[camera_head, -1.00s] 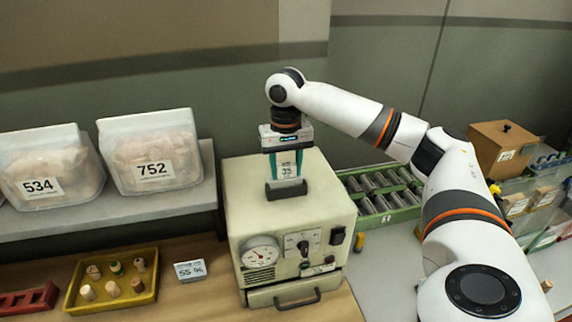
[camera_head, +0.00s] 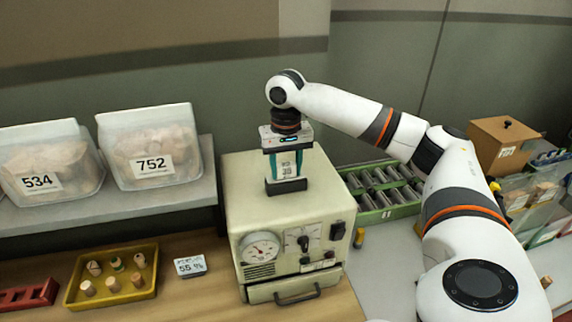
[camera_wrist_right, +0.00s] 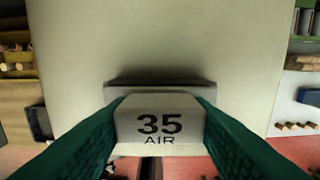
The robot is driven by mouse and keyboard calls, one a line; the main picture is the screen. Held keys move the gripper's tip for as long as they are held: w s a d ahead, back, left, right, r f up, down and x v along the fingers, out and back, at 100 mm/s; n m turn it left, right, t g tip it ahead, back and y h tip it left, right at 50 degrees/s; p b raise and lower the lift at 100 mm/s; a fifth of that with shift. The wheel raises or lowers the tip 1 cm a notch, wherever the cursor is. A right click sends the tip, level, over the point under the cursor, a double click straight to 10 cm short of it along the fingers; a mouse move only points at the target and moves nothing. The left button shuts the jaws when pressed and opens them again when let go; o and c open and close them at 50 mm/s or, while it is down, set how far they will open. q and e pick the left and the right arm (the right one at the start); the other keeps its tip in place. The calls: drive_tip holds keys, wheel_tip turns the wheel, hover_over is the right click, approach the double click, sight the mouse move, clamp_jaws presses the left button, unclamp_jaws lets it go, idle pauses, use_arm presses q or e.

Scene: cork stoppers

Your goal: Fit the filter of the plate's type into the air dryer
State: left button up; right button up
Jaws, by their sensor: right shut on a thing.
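The air dryer (camera_head: 240,205) is a beige box with a gauge, switches and a front handle. On its top is a dark grey socket (camera_head: 286,187); in the right wrist view it is a grey bar (camera_wrist_right: 112,94) behind the filter. My right gripper (camera_head: 286,166) is over the dryer's top, its green fingers shut on a pale filter (camera_wrist_right: 160,125) labelled "35 AIR". The filter looks upright, its lower end at the socket; how deep it sits is hidden. A small plate (camera_head: 190,266) left of the dryer seems to read "55 %". My left gripper is not seen.
A yellow tray (camera_head: 112,303) with several corks and a red rack (camera_head: 28,297) lie left of the dryer. Bins marked 534 (camera_head: 40,182) and 752 (camera_head: 152,165) stand on a shelf. A green rack (camera_head: 385,216) of dark cylinders and a brown box (camera_head: 500,140) are at right.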

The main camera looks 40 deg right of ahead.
drive_tip(key=shift+f, duration=0.1)
drive_tip(key=o, duration=1)
drive_tip(key=shift+o, duration=0.2)
wheel_tip(320, 180, up, 4)
drive_tip(key=shift+r+b, duration=0.25)
drive_tip(key=shift+b, duration=0.75)
wheel_tip(320, 180, up, 8)
drive_tip(key=p, duration=0.2)
drive_tip(key=shift+f, duration=0.2)
drive_tip(key=shift+f, duration=0.1)
